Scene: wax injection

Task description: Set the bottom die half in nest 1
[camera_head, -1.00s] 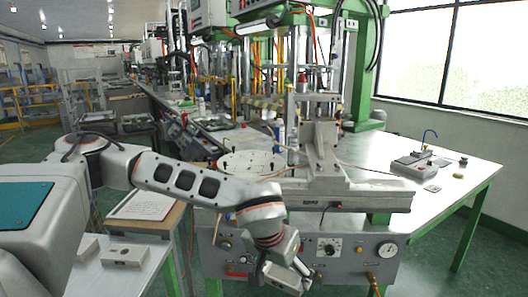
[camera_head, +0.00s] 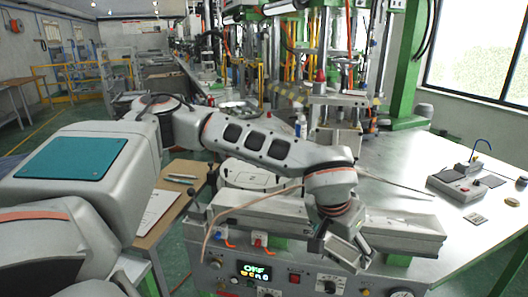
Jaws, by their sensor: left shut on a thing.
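My left gripper (camera_head: 345,240) is in front of the wax injection machine, over its front edge and pointing down. It is shut on a flat grey block (camera_head: 341,253), which looks like a die half; whether it is the bottom half I cannot tell. The block is tilted in this view and partly covered by the fingers. A pale round plate (camera_head: 252,176) shows on the machine behind my left arm, partly hidden by it. I cannot make out nest 1. My right gripper is not in view.
The machine's front panel (camera_head: 295,279) carries a lit display, knobs and a gauge. A long grey beam (camera_head: 405,229) lies along its front edge. A control box (camera_head: 462,186) with a red button stands on the bright table (camera_head: 400,180) at right, which has free room. A clipboard (camera_head: 158,208) lies at left.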

